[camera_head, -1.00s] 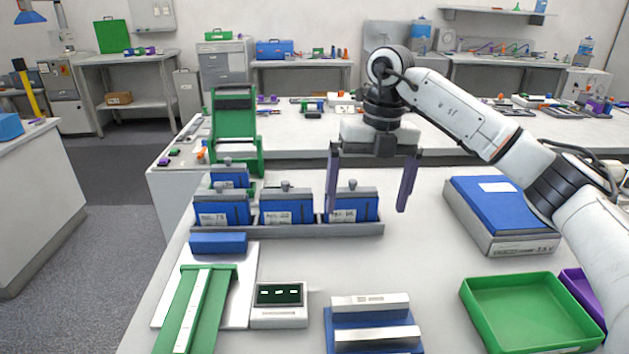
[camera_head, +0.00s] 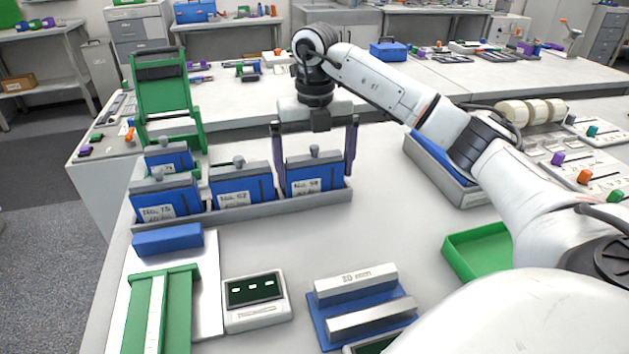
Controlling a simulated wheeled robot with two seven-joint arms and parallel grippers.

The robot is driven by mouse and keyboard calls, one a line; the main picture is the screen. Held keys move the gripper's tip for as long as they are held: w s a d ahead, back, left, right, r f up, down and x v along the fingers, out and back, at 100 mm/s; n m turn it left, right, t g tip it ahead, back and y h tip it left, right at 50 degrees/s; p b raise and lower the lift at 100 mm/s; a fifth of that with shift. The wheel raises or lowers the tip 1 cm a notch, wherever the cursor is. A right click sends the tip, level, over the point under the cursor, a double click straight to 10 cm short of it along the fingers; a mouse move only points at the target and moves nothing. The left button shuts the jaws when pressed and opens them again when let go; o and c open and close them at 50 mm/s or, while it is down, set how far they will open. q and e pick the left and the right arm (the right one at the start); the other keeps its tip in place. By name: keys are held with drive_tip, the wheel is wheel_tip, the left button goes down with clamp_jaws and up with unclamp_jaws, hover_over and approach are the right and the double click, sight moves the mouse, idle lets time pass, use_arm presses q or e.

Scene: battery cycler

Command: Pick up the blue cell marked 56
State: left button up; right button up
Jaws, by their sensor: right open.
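Several blue cells with grey tops and white labels stand upright in a grey rack (camera_head: 240,211). The rightmost cell (camera_head: 311,176) has a label that seems to read No. 56, though the print is small. The middle cell (camera_head: 240,187) seems to read 62 and the left cell (camera_head: 163,198) 75. Another blue cell (camera_head: 169,159) stands behind the left one. My right gripper (camera_head: 314,170) is open, with its purple fingers on either side of the rightmost cell. I cannot tell whether they touch it. My left gripper is out of view.
In front of the rack are a blue block (camera_head: 167,239), a small meter (camera_head: 255,300) and a blue fixture with grey bars (camera_head: 355,303). A green stand (camera_head: 165,95) rises behind. A green tray (camera_head: 470,252) and a grey bin (camera_head: 437,177) lie right.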

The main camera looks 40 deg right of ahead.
drive_tip(key=shift+f, duration=0.7)
drive_tip(key=c, duration=1.3)
drive_tip(key=shift+r, duration=0.1)
drive_tip(key=shift+w, duration=0.1)
